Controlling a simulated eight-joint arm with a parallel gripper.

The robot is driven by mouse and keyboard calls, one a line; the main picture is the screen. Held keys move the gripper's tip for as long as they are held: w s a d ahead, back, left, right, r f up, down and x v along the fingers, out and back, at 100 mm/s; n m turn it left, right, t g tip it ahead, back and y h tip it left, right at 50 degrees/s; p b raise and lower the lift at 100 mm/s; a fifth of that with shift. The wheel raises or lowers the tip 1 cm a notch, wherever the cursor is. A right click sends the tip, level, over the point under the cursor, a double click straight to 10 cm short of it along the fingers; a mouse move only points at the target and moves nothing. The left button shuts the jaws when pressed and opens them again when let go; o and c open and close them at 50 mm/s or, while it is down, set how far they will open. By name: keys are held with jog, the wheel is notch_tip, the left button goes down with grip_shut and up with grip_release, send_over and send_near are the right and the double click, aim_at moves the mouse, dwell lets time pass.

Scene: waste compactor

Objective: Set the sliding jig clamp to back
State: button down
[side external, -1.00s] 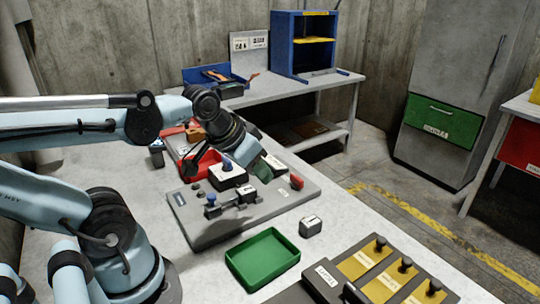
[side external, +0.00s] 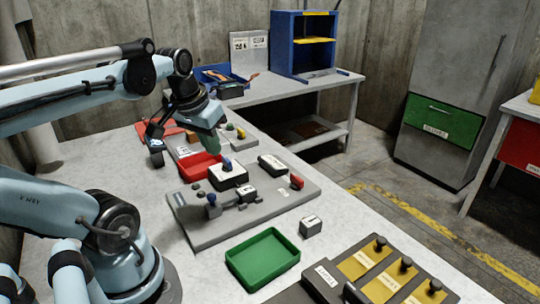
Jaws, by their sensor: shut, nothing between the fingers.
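A grey jig plate (side external: 205,232) lies on the near worktable. A red knob (side external: 297,181) stands at the plate's right. I cannot tell for sure which part is the sliding clamp. My gripper (side external: 213,152) is shut and empty, above and behind the plate, near the red tray, apart from the clamp parts.
A red tray (side external: 198,167) and a small panel with coloured knobs (side external: 238,137) lie behind the plate. A green tray (side external: 232,270) and a small grey block (side external: 311,226) are in front. A yellow-and-black panel with knobs (side external: 361,268) is at the front right.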

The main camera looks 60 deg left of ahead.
send_over(217, 201)
jog(key=w+a, duration=0.2)
jog(key=w, duration=0.2)
jog(key=shift+s+f, duration=0.2)
jog(key=shift+f, duration=4.4)
jog(key=shift+s+d+f, duration=0.1)
jog(key=shift+s+d, duration=0.2)
jog(key=shift+s, duration=0.3)
jog(key=shift+s+d+f, duration=0.15)
jog(key=shift+s+d, duration=0.15)
jog(key=shift+s, duration=0.25)
jog(key=shift+s+d+f, duration=0.1)
jog(key=shift+s+d, duration=0.2)
jog(key=shift+s, duration=0.3)
jog(key=shift+s, duration=1.9)
jog(key=shift+w+a+r, duration=0.15)
jog(key=shift+w+a, duration=0.15)
jog(key=shift+w, duration=0.3)
jog(key=shift+w+a+r, duration=0.1)
jog(key=shift+w+a, duration=0.2)
jog(key=shift+w, duration=0.35)
jog(key=shift+w+a+r, duration=0.15)
jog(key=shift+w+a, duration=0.15)
jog(key=shift+w, duration=0.3)
jog(key=shift+r, duration=0.15)
jog(key=v, duration=0.9)
jog(key=shift+r, duration=0.3)
